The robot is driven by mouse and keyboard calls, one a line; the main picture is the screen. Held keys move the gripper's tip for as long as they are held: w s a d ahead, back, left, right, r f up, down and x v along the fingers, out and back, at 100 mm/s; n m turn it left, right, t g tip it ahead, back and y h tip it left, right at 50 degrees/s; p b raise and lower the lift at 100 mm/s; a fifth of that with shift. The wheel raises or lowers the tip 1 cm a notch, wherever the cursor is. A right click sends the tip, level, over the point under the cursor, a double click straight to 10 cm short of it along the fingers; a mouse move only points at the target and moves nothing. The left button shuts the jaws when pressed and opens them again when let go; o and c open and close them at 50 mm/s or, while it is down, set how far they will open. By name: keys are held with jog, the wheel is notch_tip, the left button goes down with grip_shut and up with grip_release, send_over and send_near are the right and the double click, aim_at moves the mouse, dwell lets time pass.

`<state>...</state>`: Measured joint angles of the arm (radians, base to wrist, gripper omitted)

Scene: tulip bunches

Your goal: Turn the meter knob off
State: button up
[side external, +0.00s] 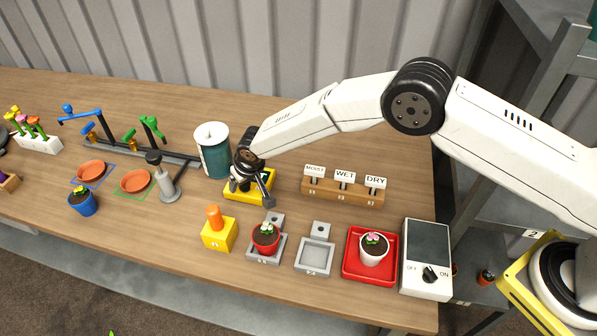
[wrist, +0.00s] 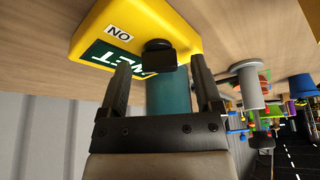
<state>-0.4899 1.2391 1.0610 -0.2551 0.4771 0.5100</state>
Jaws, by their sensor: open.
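The yellow meter (side external: 262,196) lies on the bench under my gripper (side external: 251,189). My gripper is open and empty. Any OFF label on the meter is hidden, and I cannot tell the exact height of the fingertips over the knob.
A teal canister (side external: 213,155) stands close left of my gripper. A wooden block with MOIST, WET and DRY signs (side external: 342,192) stands to the right. Potted plants sit in front, and a white box (side external: 426,240) with an OFF/ON knob is at front right.

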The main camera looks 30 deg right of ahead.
grip_shut()
jog(key=shift+n+y, duration=0.3)
jog(key=shift+n, duration=0.4)
jog(key=shift+d+n+g+y, duration=0.1)
jog(key=shift+n+g+y, duration=0.35)
jog(key=shift+n, duration=0.95)
jog(key=shift+n+g+y, duration=0.25)
jog(key=shift+n+y, duration=0.3)
jog(key=shift+n, duration=0.85)
jog(key=shift+w+n+g+y, duration=0.1)
jog(key=shift+n+g+y, duration=0.3)
jog(key=shift+n, duration=1.25)
jog(key=shift+w+n+g+y, duration=0.1)
jog(key=shift+n+g, duration=0.6)
jog(key=shift+n, duration=0.95)
jog(key=shift+s, duration=0.1)
